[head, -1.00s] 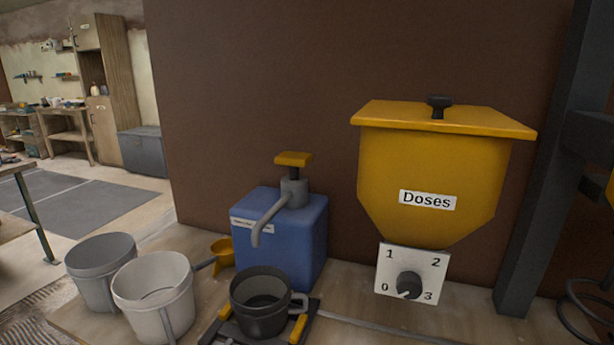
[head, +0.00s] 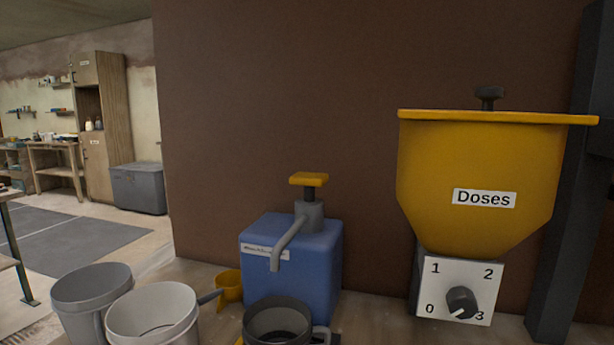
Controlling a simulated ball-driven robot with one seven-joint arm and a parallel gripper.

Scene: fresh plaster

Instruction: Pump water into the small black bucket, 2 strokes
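The small black bucket (head: 262,338) stands in front of the blue water tank (head: 300,270), cut off by the bottom edge in the head view. It is upright with its handle at the right. What its bottom holds is not clear to see. The tank has a grey pump (head: 309,215) with a yellow push handle (head: 309,180), which stands raised. The grey spout (head: 284,248) slopes down to the left, and its tip is above the bucket's back rim in the picture. My gripper is not in view.
A light grey bucket (head: 155,325) and a darker grey bucket (head: 90,300) stand at left, with a yellow scoop (head: 229,288) beside the tank. A yellow hopper (head: 475,185) labelled Doses, with a dial (head: 461,300), is at right. A dark post (head: 565,240) stands beyond it.

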